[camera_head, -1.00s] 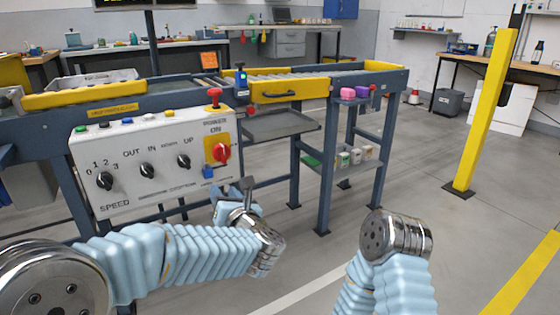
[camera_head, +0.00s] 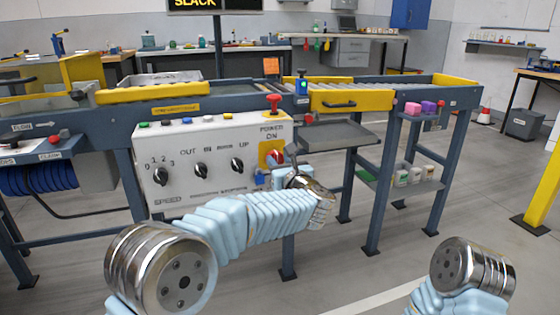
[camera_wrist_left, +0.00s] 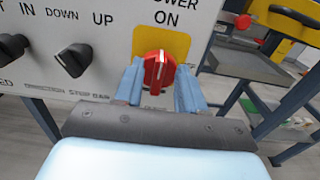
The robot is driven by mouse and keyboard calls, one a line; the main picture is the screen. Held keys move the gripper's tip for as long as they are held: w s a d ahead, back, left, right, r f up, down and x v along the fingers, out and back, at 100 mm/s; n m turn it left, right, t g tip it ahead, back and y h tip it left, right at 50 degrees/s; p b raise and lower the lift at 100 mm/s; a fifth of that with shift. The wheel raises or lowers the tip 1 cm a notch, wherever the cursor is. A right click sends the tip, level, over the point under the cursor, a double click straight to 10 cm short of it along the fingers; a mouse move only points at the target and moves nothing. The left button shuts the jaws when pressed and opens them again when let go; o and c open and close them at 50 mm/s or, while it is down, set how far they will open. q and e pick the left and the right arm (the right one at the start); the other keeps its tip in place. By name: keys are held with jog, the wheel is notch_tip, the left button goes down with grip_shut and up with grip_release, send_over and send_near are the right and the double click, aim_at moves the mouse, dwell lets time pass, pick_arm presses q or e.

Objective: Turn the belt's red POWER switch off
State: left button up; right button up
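The red POWER switch (camera_wrist_left: 158,72) is a round knob on a yellow plate on the white control panel (camera_head: 205,180). In the left wrist view its pointer line stands nearly upright, toward the word ON. In the head view the switch (camera_head: 277,157) is partly covered by my left gripper (camera_head: 277,168). In the wrist view the blue fingers of my left gripper (camera_wrist_left: 160,88) are apart, one on each side of the knob's lower part; I cannot tell whether they touch it. My right arm shows at the lower right of the head view, but its gripper is not visible.
A red mushroom button (camera_head: 274,102) stands on top of the panel, above the switch. Black knobs (camera_head: 198,170) sit to its left. A blue conveyor frame (camera_head: 375,215) with a grey tray (camera_head: 335,134) stands to the right. Open floor lies further right.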

pick_arm(q)
jog(key=shift+w, duration=0.25)
grip_shut()
